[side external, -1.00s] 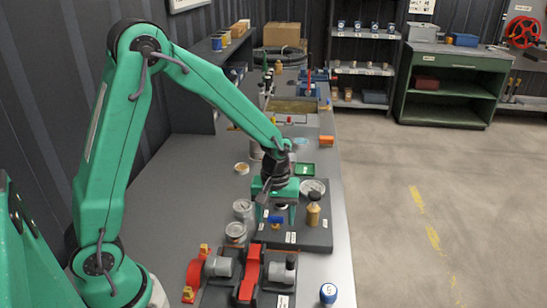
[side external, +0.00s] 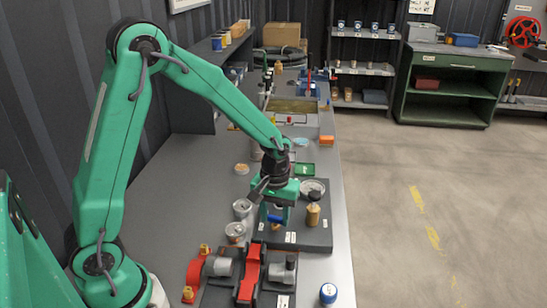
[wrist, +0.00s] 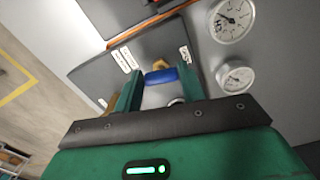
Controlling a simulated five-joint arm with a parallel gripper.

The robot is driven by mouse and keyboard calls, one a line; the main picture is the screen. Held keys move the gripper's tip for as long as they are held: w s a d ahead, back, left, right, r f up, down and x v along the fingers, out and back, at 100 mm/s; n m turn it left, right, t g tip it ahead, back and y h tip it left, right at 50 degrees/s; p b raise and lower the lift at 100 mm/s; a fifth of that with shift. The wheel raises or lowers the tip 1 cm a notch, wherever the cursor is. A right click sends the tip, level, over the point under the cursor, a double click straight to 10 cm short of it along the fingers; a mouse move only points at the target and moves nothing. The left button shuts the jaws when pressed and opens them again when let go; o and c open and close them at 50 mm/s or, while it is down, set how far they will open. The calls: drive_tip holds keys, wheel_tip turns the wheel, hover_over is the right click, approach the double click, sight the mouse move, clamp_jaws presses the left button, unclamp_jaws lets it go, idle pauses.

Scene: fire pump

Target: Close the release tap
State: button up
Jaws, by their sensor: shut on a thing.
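The release tap's blue handle (wrist: 161,76) shows between the two green fingers of my gripper (wrist: 160,84) in the wrist view. My gripper is shut on this handle. In the side view my gripper (side external: 278,216) points down at the dark grey board (side external: 318,240), and the blue handle (side external: 277,219) shows at the fingertips. The fingers and palm hide most of the tap's body. I cannot tell the handle's exact angle to the pipe.
A brass part with a dark knob (side external: 313,212) stands just right of my gripper. Gauges (side external: 240,208) stand to the left. A red and grey pump (side external: 249,273) sits in front. A blue-labelled can (side external: 328,293) stands near the bench's right edge.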

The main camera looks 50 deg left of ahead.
drive_tip(key=m, duration=0.4)
drive_tip(key=shift+a, duration=0.1)
drive_tip(key=m, duration=0.4)
drive_tip(key=shift+a+r, duration=0.1)
drive_tip(key=m, duration=0.3)
drive_tip(key=shift+a+m, duration=0.1)
drive_tip(key=shift+m, duration=0.2)
drive_tip(key=shift+w+m, duration=0.15)
drive_tip(key=shift+m, duration=1.85)
drive_tip(key=o, duration=1)
